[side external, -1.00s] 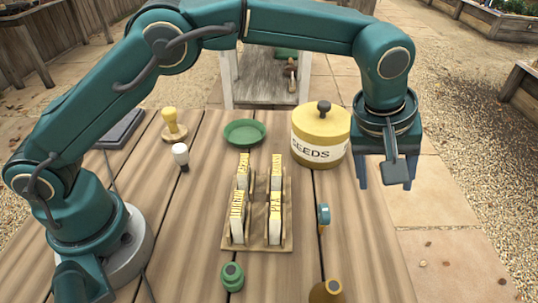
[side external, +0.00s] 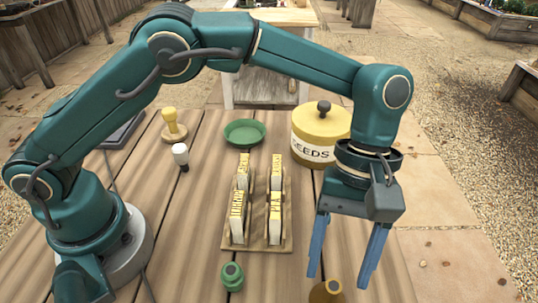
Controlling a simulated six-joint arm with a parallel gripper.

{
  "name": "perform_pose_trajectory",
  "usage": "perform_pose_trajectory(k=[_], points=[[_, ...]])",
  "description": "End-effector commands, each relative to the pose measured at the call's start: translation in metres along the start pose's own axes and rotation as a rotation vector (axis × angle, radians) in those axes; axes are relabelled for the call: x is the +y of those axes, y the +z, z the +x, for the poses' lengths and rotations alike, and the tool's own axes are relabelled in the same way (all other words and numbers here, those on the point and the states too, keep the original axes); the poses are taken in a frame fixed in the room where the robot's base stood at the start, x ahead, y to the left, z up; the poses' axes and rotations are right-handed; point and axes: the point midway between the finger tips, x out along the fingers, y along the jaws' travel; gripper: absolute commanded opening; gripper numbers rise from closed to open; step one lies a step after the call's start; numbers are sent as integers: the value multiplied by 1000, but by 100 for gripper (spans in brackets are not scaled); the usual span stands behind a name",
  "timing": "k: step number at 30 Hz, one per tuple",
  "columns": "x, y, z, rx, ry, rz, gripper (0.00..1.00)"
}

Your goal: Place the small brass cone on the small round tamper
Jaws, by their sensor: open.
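My gripper (side external: 339,278) is open and empty, with its two blue fingers pointing down over the right front part of the table. A brass-coloured rounded piece (side external: 324,291), which looks like the small brass cone, is at the bottom edge of the picture and partly cut off. It shows close to the fingertips, a little below and left of their middle. The small round tamper (side external: 174,136) looks to be the wooden disc with a yellow knobbed handle, upright at the back left. It is far from my gripper. Nothing else rests on it.
A seed-label rack (side external: 286,240) stands mid-table. A yellow SEEDS tin (side external: 318,130) and green dish (side external: 244,132) are behind it. A white-topped peg (side external: 181,155) stands near the tamper. A green knob-like piece (side external: 232,276) is at the front. The right table edge is clear.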

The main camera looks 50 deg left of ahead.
Motion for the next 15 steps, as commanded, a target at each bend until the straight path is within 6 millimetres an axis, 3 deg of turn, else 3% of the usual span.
perform_pose_trajectory(k=[9, 15], points=[[-1, 0, 37, 0, -4, 1, 67], [-1, 0, 43, 2, -1, 0, 67]])
